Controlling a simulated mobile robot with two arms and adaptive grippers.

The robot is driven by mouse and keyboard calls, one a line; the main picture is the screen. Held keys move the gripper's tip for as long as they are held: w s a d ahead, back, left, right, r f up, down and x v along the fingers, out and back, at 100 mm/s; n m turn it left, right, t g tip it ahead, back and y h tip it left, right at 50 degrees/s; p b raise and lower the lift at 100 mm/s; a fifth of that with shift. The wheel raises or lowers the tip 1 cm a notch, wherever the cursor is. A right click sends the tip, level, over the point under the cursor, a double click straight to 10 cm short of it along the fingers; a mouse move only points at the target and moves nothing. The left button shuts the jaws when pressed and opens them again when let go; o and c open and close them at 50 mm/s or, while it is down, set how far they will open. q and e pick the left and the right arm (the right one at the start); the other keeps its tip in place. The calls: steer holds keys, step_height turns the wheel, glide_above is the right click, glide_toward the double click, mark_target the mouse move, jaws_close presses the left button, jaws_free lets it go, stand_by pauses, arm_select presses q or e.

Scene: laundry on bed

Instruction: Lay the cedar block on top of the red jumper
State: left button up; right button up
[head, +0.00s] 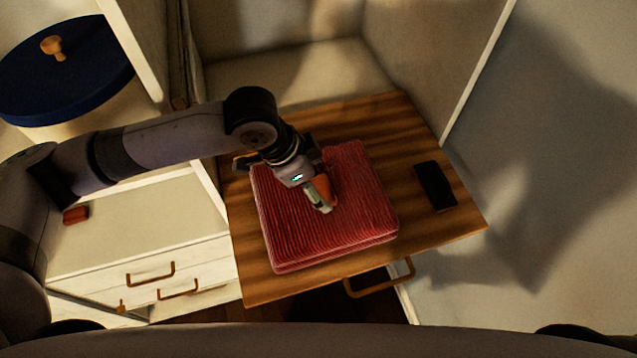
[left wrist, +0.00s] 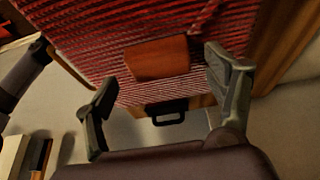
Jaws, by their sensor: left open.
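The red ribbed jumper (head: 330,230) lies folded on a striped wooden board. The orange-brown cedar block (head: 326,190) lies on top of it, partly hidden by my left gripper (head: 318,196) in the head view. In the left wrist view the cedar block (left wrist: 158,58) rests on the jumper (left wrist: 95,52). My left gripper (left wrist: 160,72) is open, with one finger on each side of the block and visible gaps between. My right gripper is not in view.
A dark phone-like slab (head: 436,186) lies on the wooden board (head: 450,230), right of the jumper. A small red-brown block (head: 76,214) sits on the white drawer unit (head: 140,228) at left. A round blue lid (head: 75,75) is at upper left. A drawer handle (head: 380,282) juts out below the board.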

arm_select(q)
steer(key=b+v, duration=0.1)
steer(key=v, duration=0.9)
steer(key=shift+r, duration=0.15)
steer(key=shift+a, duration=0.1)
